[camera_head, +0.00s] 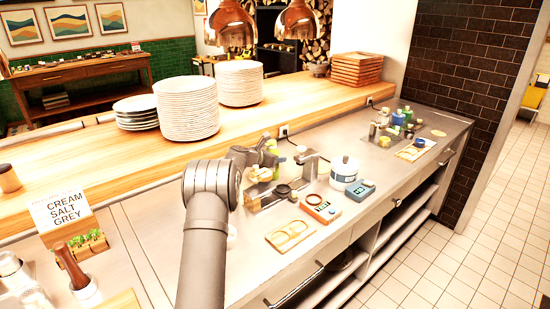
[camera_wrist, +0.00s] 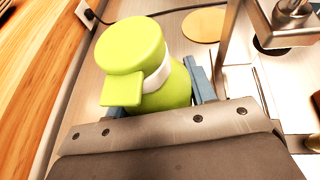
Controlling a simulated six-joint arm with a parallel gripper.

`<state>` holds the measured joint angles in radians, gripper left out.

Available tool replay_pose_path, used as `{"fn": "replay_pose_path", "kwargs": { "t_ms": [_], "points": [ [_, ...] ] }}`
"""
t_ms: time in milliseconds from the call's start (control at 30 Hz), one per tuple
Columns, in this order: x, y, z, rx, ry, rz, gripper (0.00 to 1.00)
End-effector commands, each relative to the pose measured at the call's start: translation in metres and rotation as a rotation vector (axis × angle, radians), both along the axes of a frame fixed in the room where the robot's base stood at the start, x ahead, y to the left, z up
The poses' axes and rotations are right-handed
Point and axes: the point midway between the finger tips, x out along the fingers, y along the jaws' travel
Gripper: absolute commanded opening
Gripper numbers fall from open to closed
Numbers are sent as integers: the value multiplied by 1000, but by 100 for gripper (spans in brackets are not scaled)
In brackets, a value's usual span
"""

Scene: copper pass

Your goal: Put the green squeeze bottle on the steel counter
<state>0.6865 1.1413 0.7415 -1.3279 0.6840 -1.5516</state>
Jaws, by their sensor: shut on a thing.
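The green squeeze bottle (camera_wrist: 178,88) is lime green with a broad round cap, a side tab and a white neck band. It fills the middle of the wrist view, between the two blue-grey fingers of my gripper (camera_wrist: 160,92), which is shut on it. In the head view my gripper (camera_head: 262,152) is over the counter near the wooden ledge, mostly hidden by my wrist. The steel counter (camera_head: 150,235) runs across the head view. It also shows in the wrist view (camera_wrist: 176,28). I cannot tell if the bottle's base touches it.
A steel fixture (camera_wrist: 290,15) stands close to the right of the bottle. A round tan disc (camera_wrist: 204,25) lies beyond it. A white tub (camera_head: 343,172), a red device (camera_head: 320,207) and a blue device (camera_head: 360,190) stand right of my arm. Plate stacks (camera_head: 188,108) stand on the ledge.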

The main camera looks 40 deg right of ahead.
Motion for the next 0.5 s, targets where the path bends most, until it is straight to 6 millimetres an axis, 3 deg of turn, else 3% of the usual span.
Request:
{"fn": "replay_pose_path", "kwargs": {
  "t_ms": [67, 100, 167, 500],
  "points": [
    [0, 0, -2, 0, 0, 0, 15],
    [0, 0, -2, 1, 0, 0, 58],
    [0, 0, -2, 1, 0, 0, 70],
    [0, 0, 0, 0, 0, 0, 72]
  ]
}}
